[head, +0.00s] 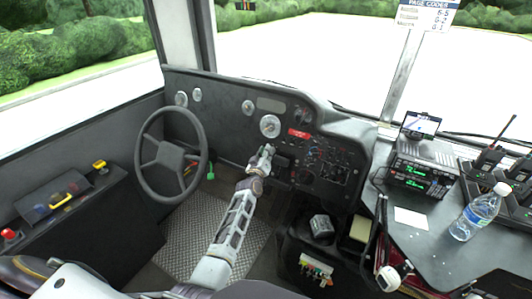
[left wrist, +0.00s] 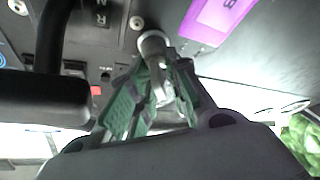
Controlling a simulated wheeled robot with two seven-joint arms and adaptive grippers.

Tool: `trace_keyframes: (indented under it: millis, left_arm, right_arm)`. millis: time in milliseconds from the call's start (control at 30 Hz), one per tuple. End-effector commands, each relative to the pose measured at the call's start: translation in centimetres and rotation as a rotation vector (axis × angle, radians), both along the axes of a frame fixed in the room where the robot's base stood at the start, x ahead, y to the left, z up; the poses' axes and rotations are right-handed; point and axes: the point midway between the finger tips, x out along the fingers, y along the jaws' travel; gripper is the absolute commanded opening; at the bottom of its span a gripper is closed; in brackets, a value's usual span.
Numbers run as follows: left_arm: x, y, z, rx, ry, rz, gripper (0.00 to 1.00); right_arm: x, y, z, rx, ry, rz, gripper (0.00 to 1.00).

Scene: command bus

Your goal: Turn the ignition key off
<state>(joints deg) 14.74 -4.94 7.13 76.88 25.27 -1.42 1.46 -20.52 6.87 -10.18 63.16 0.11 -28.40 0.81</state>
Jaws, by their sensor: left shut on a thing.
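The ignition (left wrist: 152,40) is a round silver lock on the dark dashboard, seen in the left wrist view. The silver ignition key (left wrist: 160,88) sticks out of it, between the green-padded fingers of my left gripper (left wrist: 158,98), which is shut on it. In the head view my left gripper (head: 265,152) reaches the dash panel to the right of the steering wheel, and it hides the key and lock there. I cannot tell the key's exact turn angle.
The steering wheel (head: 172,180) stands close to the left of my left arm. Dash switches (head: 330,158) lie to the right of the gripper. A side counter (head: 430,235) at the right bears a radio (head: 410,178) and a water bottle (head: 474,217).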

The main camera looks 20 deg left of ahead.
Motion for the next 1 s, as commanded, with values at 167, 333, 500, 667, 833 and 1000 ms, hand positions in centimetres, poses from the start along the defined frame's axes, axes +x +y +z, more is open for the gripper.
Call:
trace_keyframes:
  millis: [167, 333, 500, 667, 833, 1000]
  left_arm:
    - [0.04, 0.08, 0.14, -0.003, -0.003, 0.002, 0.00]
    - [0.04, 0.08, 0.14, -0.003, -0.003, 0.002, 0.00]
    - [0.04, 0.06, 0.12, -0.003, -0.003, 0.002, 0.28]
    - [0.02, 0.03, 0.06, -0.002, -0.002, 0.001, 0.28]
    - [-0.08, 0.00, 0.02, -0.002, -0.001, 0.001, 0.28]
    - [-0.54, -0.06, -0.10, -0.002, 0.001, 0.000, 0.28]
  right_arm:
    - [0.00, -0.02, -0.02, 0.000, -0.001, 0.000, 0.00]
    - [-0.03, -0.01, -0.04, 0.000, -0.001, 0.001, 0.00]
    - [-0.05, 0.00, -0.04, 0.000, 0.000, 0.001, 0.00]
    - [-0.04, 0.00, -0.03, 0.000, 0.000, 0.000, 0.00]
    - [0.22, -0.02, 0.06, 0.001, -0.002, -0.002, 0.00]
    - [0.13, 0.01, 0.03, 0.000, -0.001, -0.001, 0.00]
